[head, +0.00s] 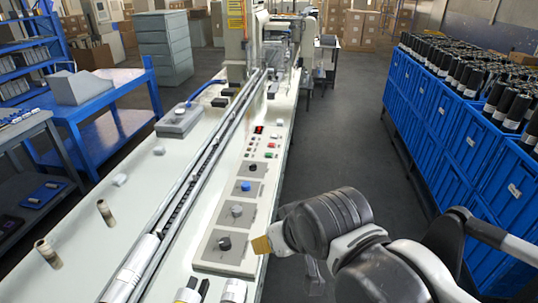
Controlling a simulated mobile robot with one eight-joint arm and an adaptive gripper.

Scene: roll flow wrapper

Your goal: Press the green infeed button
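The flow wrapper's control panel (222,260) runs along the right side of the long pale machine bed. Near its far end is a red-lit display (258,130) with small buttons around and below it, some red and some pale. My gripper (262,245) shows as a small yellowish tip at the end of my black and white arm. It is at the panel's near right edge, beside the black knob (224,243) and well short of the small buttons. Its fingers are not clearly visible.
A blue knob (245,186) and a grey knob (237,210) stand up from the panel. Blue crates (450,130) filled with black-capped items line the right side. A blue workbench (105,95) stands at the left. The grey aisle floor (345,130) is clear.

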